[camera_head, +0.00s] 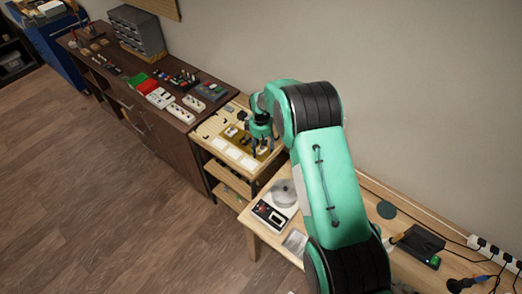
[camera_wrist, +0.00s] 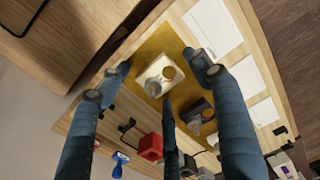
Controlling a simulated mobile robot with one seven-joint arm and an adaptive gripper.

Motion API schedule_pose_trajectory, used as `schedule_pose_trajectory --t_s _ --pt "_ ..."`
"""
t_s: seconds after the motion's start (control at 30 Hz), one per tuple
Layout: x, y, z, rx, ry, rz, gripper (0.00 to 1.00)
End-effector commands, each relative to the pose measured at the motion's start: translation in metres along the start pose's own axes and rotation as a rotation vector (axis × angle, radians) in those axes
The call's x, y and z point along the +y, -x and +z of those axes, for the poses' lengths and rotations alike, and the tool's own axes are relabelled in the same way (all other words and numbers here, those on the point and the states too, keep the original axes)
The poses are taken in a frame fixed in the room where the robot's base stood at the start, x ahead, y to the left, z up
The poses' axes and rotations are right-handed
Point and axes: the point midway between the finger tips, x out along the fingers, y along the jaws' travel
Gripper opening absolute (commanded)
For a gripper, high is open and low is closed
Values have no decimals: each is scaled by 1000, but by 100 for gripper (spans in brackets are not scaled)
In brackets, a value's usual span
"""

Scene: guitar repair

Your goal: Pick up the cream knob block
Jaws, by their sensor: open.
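Whether any finger touches the block cannot be told. In the head view my gripper (camera_head: 259,146) is low over the mat (camera_head: 239,146), and the block is too small to make out surely.
A red block (camera_wrist: 151,147) and a blue item (camera_wrist: 120,162) lie near the fingers. White cards (camera_wrist: 213,28) line the bench. A dark cabinet (camera_head: 150,112) with parts stands left of the bench.

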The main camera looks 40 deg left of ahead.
Motion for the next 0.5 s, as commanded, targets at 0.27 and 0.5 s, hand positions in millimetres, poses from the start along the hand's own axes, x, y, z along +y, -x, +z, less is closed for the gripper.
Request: schedule_pose_trajectory --t_s 0.27,0.5 --pt "0 0 0 0 0 0 64" --pt "0 0 0 0 0 0 56"
